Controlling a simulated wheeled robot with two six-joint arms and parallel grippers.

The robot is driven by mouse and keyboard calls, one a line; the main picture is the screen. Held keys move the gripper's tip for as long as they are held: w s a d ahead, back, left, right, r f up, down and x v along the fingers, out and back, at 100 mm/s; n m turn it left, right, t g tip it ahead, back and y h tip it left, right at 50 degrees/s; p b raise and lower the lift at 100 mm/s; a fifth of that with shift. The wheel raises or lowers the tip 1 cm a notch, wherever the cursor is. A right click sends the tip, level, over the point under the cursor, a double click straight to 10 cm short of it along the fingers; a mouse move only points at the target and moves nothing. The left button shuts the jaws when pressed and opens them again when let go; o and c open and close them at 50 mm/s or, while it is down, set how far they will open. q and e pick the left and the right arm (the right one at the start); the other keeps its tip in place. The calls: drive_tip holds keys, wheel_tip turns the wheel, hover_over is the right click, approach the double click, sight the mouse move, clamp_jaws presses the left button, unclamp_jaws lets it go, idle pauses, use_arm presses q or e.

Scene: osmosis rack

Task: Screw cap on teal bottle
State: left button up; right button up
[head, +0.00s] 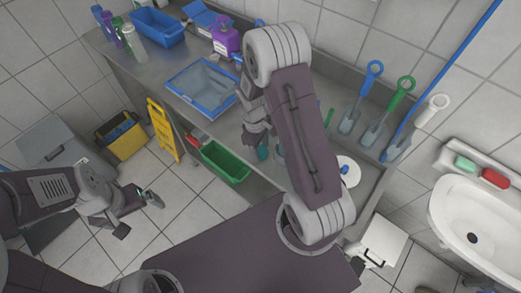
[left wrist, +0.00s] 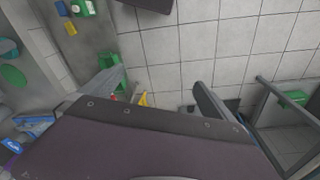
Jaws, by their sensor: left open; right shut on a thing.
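In the head view my right gripper (head: 256,131) is over the steel counter, just left of its own arm. A small teal thing (head: 263,153), which looks like the teal bottle, shows right below its fingers. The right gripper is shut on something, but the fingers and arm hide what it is. I cannot make out a separate cap. My left gripper (head: 137,207) is open and empty, low over the floor at the left, well away from the counter. In the left wrist view its two fingers (left wrist: 162,92) stand wide apart with only floor and distant things between them.
On the counter are a blue-rimmed tray (head: 170,86), a purple bottle (head: 225,38), a blue bin (head: 158,30), several scoops (head: 375,130) at the wall and a white disc (head: 348,178). A green bin (head: 224,162) and yellow floor sign (head: 163,133) stand in front. A sink (head: 455,207) is right.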

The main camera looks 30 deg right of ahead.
sight(260, 151)
wheel_tip(260, 151, up, 10)
drive_tip(key=shift+f, duration=0.15)
